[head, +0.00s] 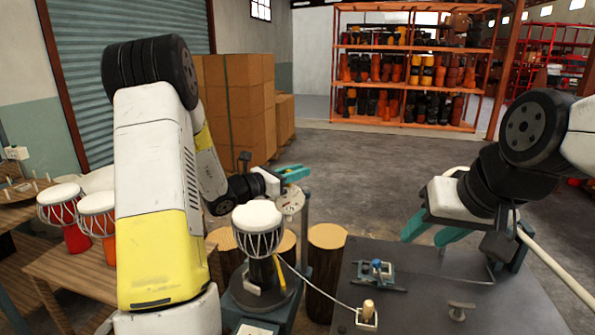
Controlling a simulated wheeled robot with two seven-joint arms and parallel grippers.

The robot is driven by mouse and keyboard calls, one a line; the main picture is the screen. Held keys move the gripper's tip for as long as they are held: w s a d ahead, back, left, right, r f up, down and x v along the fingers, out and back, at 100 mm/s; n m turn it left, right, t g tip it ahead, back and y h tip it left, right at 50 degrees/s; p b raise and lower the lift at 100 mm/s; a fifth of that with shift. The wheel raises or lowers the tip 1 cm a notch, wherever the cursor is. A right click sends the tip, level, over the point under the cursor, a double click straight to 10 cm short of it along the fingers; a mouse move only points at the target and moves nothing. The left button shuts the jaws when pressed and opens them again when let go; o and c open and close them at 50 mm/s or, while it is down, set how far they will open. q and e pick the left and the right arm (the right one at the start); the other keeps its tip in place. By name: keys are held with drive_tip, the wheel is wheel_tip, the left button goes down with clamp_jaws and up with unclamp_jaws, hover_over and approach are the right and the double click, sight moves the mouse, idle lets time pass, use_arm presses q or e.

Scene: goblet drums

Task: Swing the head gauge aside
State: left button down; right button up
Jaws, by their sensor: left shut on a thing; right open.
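A goblet drum with a white head (258,216) and dark body stands upright on a dark stand in the middle of the head view. The head gauge, a pale round disc (290,203), is at the drum's right, beside a grey upright post (305,228). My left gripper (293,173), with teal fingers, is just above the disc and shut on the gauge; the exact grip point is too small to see. My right gripper (433,232) is open and empty above the back of the grey bench, its fingers pointing down and left.
The grey bench (420,290) carries a blue-topped fixture (376,270), a wooden-handled tool (368,310) joined to a thin pale line, and a small stand (460,310). Log stumps (326,238) stand beside the drum. More drums (97,204) stand at left. Boxes and shelves are far behind.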

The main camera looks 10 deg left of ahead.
use_arm(q)
drive_tip(key=d, duration=0.3)
drive_tip(key=shift+w+r+n+t+y, duration=0.1)
drive_tip(key=shift+w+n+t+y, duration=0.1)
drive_tip(key=shift+n+t+y, duration=0.1)
drive_tip(key=shift+a, duration=0.2)
idle(0.6)
drive_tip(key=c, duration=1.3)
unclamp_jaws()
drive_tip(key=shift+w, duration=0.2)
drive_tip(key=shift+s+d, duration=0.1)
drive_tip(key=shift+d, duration=0.05)
drive_tip(key=shift+v, duration=3.9)
